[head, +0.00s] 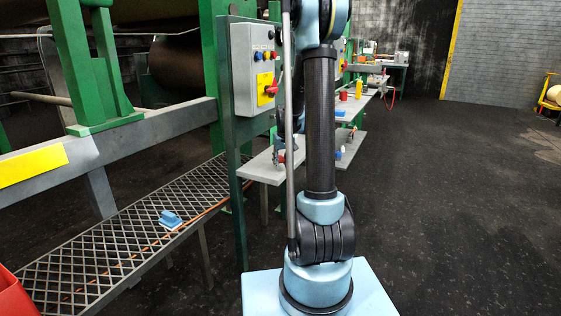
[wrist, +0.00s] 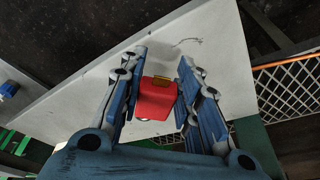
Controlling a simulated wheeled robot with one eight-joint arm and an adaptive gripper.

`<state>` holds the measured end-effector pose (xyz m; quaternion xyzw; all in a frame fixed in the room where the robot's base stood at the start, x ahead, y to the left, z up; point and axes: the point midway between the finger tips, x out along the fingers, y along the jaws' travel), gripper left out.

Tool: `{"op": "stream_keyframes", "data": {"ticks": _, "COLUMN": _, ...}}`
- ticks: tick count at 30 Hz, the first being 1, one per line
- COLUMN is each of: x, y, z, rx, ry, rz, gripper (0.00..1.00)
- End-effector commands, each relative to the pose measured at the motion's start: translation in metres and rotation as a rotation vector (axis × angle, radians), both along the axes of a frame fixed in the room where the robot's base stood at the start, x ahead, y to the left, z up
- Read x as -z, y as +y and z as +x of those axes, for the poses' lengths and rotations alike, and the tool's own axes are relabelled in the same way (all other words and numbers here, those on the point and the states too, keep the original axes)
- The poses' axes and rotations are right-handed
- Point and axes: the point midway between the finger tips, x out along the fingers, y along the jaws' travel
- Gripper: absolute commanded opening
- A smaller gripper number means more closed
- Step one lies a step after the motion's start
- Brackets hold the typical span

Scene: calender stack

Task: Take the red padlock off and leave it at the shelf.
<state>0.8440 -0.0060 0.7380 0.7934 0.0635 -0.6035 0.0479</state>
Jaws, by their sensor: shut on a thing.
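The red padlock (wrist: 157,97) is between the two blue fingers of my gripper (wrist: 160,85) in the wrist view, and both fingers close on its sides. Its brass-coloured part (wrist: 172,84) shows at one end. The pale shelf (wrist: 215,35) lies behind the padlock in that view; whether the padlock touches it I cannot tell. In the head view the shelf (head: 255,171) sticks out below the grey control box (head: 254,68), which has a yellow plate with a red handle (head: 270,87). My arm hides most of my gripper there.
In the head view, a mesh walkway (head: 110,245) with a blue block (head: 170,219) runs along the green machine frame. A bench (head: 368,100) stands farther back.

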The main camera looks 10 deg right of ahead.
Motion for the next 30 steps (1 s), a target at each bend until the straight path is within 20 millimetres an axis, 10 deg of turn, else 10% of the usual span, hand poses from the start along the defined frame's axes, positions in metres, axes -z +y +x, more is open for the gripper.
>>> {"op": "stream_keyframes", "data": {"ticks": 12, "x": 0.0034, "y": -0.0003, "z": 0.0002, "rx": 0.0, "ry": 0.0, "rz": 0.0, "gripper": 0.0}}
{"op": "stream_keyframes", "data": {"ticks": 13, "x": 0.0034, "y": -0.0003, "z": 0.0002, "rx": 0.0, "ry": 0.0, "rz": 0.0, "gripper": 0.37}}
{"op": "stream_keyframes", "data": {"ticks": 15, "x": 0.0034, "y": -0.0004, "z": 0.0002, "rx": 0.001, "ry": 0.0, "rz": 0.0, "gripper": 0.53}}
{"op": "stream_keyframes", "data": {"ticks": 30, "x": -0.0042, "y": -0.0015, "z": -0.0024, "rx": 0.002, "ry": 0.0, "rz": 0.001, "gripper": 0.54}}
